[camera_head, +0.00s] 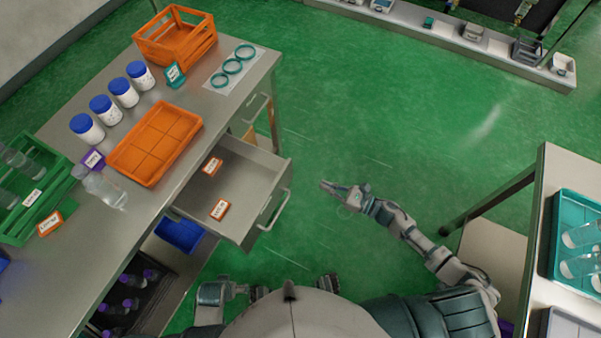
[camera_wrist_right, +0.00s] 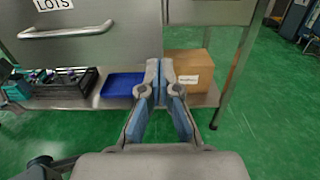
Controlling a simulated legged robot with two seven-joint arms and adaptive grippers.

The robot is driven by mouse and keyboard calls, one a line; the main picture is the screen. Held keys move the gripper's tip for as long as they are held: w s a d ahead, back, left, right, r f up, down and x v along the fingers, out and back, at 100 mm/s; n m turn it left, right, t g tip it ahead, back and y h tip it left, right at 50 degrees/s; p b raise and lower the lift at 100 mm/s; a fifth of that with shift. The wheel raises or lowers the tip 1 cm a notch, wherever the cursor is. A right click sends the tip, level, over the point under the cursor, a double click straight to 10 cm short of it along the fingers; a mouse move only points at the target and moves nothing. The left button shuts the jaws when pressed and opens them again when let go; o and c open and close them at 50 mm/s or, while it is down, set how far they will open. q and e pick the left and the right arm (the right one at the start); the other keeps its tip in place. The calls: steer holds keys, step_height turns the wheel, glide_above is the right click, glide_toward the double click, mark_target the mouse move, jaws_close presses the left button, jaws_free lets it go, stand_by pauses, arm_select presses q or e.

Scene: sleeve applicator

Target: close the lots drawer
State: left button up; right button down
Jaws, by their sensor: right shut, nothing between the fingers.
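The lots drawer (camera_head: 250,180) is pulled out from the grey workbench on the left, and two orange-edged cards lie inside it. Its front panel (camera_wrist_right: 110,48) carries a LOTS label (camera_wrist_right: 53,4) and a bar handle (camera_wrist_right: 65,31) in the right wrist view; the handle also shows in the head view (camera_head: 275,210). My right gripper (camera_head: 326,185) is shut and empty, to the right of the drawer front and apart from it in the head view. Its fingertips (camera_wrist_right: 160,72) lie right of the handle in the wrist view. My left arm shows low in the head view; its finger opening is unclear.
The workbench holds an orange tray (camera_head: 153,143), blue-capped jars (camera_head: 104,109), an orange crate (camera_head: 176,36) and a green rack (camera_head: 50,160). Below are a blue bin (camera_wrist_right: 122,85) and cardboard box (camera_wrist_right: 189,75). Another table (camera_head: 575,170) stands right; green floor between is clear.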

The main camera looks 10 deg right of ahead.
arm_select(q)
steer(key=shift+w+a+f, duration=0.1)
steer(key=shift+f, duration=0.3)
arm_select(e)
steer(key=x, duration=1)
steer(key=shift+w+a, duration=0.1)
